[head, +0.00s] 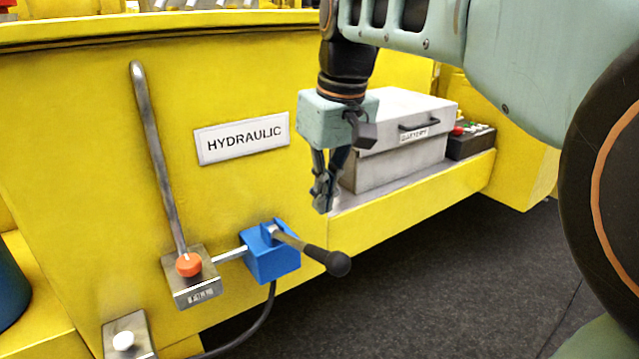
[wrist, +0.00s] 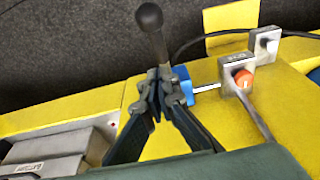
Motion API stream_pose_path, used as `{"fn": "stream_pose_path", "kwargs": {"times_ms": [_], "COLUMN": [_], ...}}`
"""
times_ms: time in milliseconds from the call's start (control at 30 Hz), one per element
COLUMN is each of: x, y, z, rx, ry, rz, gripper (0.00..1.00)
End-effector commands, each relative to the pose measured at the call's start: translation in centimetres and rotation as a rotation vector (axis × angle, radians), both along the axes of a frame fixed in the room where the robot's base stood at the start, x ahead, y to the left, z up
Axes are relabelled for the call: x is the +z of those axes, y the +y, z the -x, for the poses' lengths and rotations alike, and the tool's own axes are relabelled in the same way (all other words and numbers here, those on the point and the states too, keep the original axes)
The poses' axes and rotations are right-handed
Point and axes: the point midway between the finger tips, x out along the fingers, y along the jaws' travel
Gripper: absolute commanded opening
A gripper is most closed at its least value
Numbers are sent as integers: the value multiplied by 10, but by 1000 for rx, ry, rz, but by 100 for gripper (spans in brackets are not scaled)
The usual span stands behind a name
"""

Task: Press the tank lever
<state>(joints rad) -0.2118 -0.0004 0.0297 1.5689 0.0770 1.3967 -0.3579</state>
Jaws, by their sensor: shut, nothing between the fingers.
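A lever with a black ball knob (head: 339,263) sticks out from a blue block (head: 268,255) on the yellow wall, pointing right and slightly down. No label marks it clearly as the tank lever. My gripper (head: 324,208) is shut and empty, pointing down, above the knob in the head view and apart from it. In the wrist view the knob (wrist: 149,17) and its shaft show beyond the tips of my gripper (wrist: 161,80), which hide the shaft's lower end and part of the blue block (wrist: 183,88).
A steel block with an orange button (head: 189,264) and a long bent metal bar (head: 157,150) stands left of the blue block. A HYDRAULIC sign (head: 243,138) is above. A grey battery box (head: 400,150) sits on the ledge behind my gripper. A black hose (head: 240,335) hangs below.

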Motion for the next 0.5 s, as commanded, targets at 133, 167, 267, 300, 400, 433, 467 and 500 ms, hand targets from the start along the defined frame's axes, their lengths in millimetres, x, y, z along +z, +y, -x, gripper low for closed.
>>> {"fn": "stream_pose_path", "kwargs": {"times_ms": [133, 167, 267, 300, 400, 433, 467, 500], "x": [15, 20, 33, 37, 47, 50, 52, 54], "y": [-3, -4, -7, -9, -11, -12, -12, -13], "z": [-8, -9, -11, -12, -11, -11, -11, -10], "rx": [-2, -1, 1, 2, 6, 8, 8, 9], "ry": [18, 23, 38, 45, 57, 60, 62, 66], "rz": [-8, -9, -13, -15, -17, -17, -18, -17], "gripper": [0, 0, 0, 0, 0, 0, 0, 0]}}
